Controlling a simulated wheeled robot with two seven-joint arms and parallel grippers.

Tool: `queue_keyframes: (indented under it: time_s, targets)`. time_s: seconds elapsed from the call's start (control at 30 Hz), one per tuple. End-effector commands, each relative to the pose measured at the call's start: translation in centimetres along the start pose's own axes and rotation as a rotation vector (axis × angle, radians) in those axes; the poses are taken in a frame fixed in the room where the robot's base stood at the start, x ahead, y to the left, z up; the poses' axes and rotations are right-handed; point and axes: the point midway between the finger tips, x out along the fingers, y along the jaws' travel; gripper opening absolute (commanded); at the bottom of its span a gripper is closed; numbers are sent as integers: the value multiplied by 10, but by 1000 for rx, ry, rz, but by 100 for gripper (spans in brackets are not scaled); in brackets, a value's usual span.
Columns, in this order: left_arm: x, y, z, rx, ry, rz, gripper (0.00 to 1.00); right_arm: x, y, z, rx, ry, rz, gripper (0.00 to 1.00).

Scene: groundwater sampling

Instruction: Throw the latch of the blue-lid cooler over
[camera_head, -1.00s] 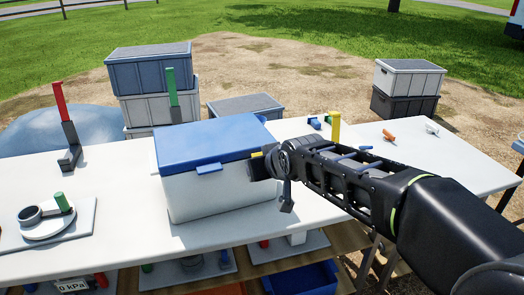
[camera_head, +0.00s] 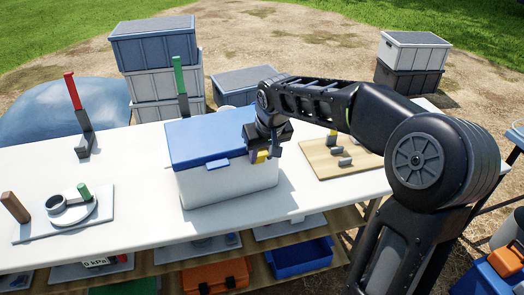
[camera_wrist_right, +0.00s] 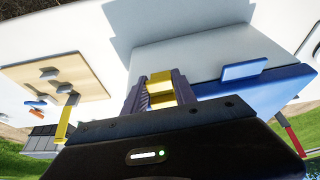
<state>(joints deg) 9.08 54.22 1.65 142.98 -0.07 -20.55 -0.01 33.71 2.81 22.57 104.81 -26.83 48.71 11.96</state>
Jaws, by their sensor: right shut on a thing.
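The cooler (camera_head: 228,184) is a white box with a blue lid (camera_head: 203,137), shut, on the white table. A blue tab (camera_head: 217,164) sticks out at the lid's front edge. A yellow latch piece (camera_head: 259,157) is at the cooler's front right, under the lid edge. My right gripper (camera_head: 264,151) comes down over it and is shut on it. In the right wrist view the yellow piece (camera_wrist_right: 160,88) sits between the fingers, beside the blue lid (camera_wrist_right: 270,88) and the blue tab (camera_wrist_right: 243,70). The fingers partly hide the latch. My left gripper is not in view.
A wooden board (camera_head: 325,163) with grey pieces and a yellow post (camera_head: 333,137) lies right of the cooler. Red (camera_head: 73,92) and green (camera_head: 179,76) levers stand behind. A round fixture (camera_head: 73,210) is at left. The table in front of the cooler is clear.

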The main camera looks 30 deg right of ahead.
Motion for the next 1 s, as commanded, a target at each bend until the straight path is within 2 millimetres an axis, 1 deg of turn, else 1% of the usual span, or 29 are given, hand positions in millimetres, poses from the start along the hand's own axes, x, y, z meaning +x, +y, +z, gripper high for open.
queue_keyframes:
  time_s: [0.2,0.23,0.47,0.5,0.77,0.87,1.0]
  targets:
    - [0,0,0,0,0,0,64,1,0,0,0,0,0,0]
    - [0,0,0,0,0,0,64,1,0,0,0,1,0,34]
    - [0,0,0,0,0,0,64,1,0,0,0,1,0,53]
    - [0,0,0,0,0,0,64,0,0,0,0,1,0,55]
    - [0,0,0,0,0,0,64,-1,0,0,0,2,0,55]
    - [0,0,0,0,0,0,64,-6,0,0,1,2,0,55]
    - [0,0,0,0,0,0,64,-24,0,-1,1,4,1,55]
